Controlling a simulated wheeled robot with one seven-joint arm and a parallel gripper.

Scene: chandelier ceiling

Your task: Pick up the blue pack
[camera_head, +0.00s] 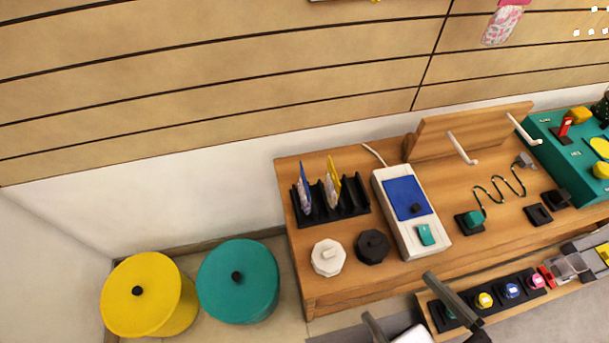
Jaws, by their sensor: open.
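A blue and white pack (304,190) stands upright in the left part of a black slotted rack (350,206) on the wooden table. A yellow pack (333,181) stands in the same rack, to the right of the blue one. My gripper (399,297) shows at the bottom edge, in front of the table. Its two grey fingers are spread apart with nothing seen between them. It is to the right of and well nearer than the blue pack, and apart from it.
On the wooden table (300,256), a white knob (328,257) and a black knob (372,245) sit in front of the rack. A white box with a blue panel (407,198) is to its right. Yellow (150,290) and teal (238,280) round containers stand on the left.

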